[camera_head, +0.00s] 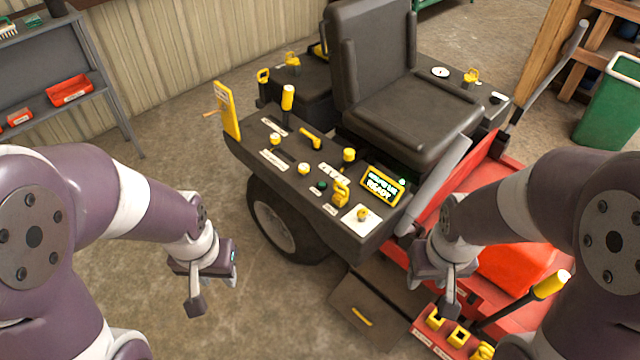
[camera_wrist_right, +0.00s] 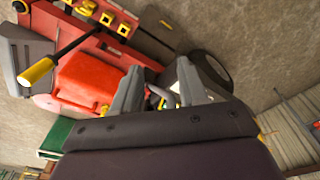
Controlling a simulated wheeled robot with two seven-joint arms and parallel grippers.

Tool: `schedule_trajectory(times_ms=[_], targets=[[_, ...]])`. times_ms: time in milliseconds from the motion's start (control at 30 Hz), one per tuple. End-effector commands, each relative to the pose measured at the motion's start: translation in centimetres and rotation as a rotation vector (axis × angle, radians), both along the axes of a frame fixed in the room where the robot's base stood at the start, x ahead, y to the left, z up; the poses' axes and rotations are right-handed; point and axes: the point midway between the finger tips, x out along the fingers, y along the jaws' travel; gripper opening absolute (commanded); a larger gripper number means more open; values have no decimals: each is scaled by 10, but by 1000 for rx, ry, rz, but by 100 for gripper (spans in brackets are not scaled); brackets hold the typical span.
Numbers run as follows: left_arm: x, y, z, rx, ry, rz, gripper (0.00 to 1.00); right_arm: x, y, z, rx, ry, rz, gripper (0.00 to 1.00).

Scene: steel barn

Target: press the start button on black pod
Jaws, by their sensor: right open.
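The black pod (camera_head: 290,170) is the dark control console beside the seat, over a wheel. The labels are too small to read, so I cannot tell which control is the start button. My left gripper (camera_head: 214,285) is empty, its fingers apart, low to the left of the pod. My right gripper (camera_head: 436,287) is open and empty, to the right of and below the pod; its spread fingers also show in the right wrist view (camera_wrist_right: 159,68).
The mower's black seat (camera_head: 415,110) stands behind the pod, with a second dark console (camera_head: 440,85) beyond. A red body (camera_head: 510,270) with a yellow-gripped lever (camera_head: 550,285) lies near my right arm. A grey shelf (camera_head: 50,55) stands left. The floor left of the wheel is clear.

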Motion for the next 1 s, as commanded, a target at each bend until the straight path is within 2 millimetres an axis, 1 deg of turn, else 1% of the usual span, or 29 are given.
schedule_trajectory(times_ms=[367, 400, 433, 467, 500, 533, 1000], targets=[[0, 0, 0, 0, 0, 0, 38, 0, 0, 0, 0, 0, 0, 43], [0, 0, 0, 0, 0, 0, 38, 0, 0, 0, 0, 0, 0, 36], [0, 0, 0, 0, 0, 0, 38, 0, 0, 0, 0, 0, 0, 26], [0, 0, 0, 0, 0, 0, 38, 0, 0, 0, 0, 0, 0, 16], [0, 0, 0, 0, 0, 0, 38, 0, 0, 0, 0, 0, 0, 4], [0, 0, 0, 0, 0, 0, 38, 0, 0, 0, 0, 0, 0, 0], [0, 0, 0, 0, 0, 0, 38, 0, 0, 0, 0, 0, 0, 0]])
